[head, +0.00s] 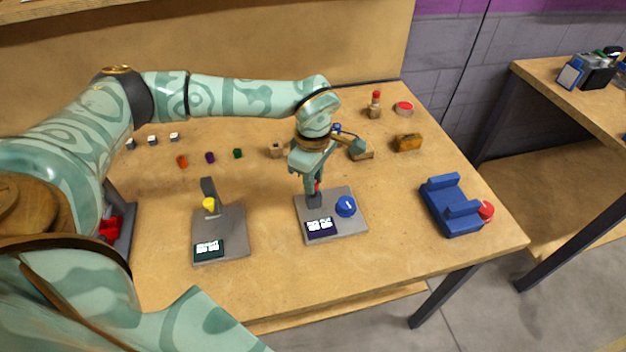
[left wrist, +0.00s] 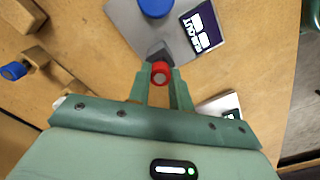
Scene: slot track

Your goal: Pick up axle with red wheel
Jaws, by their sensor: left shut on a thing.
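The red wheel of the axle (left wrist: 160,72) shows between the fingertips of my left gripper (left wrist: 158,84) in the left wrist view. The gripper is shut on it. In the head view, my left gripper (head: 315,178) points down over the back of a grey plate (head: 325,228), and only a sliver of red (head: 318,187) shows at its tips. The wheel is at a dark grey holder (head: 314,200) on this plate; whether it is clear of the holder I cannot tell. The axle itself is mostly hidden by the fingers. My right gripper is not in view.
A blue knob (head: 346,205) sits on the same plate. A second grey plate (head: 232,225) with a yellow piece (head: 210,205) lies to the left. A blue block (head: 452,206) with a red disc (head: 487,210) is at the right. Small pieces line the back.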

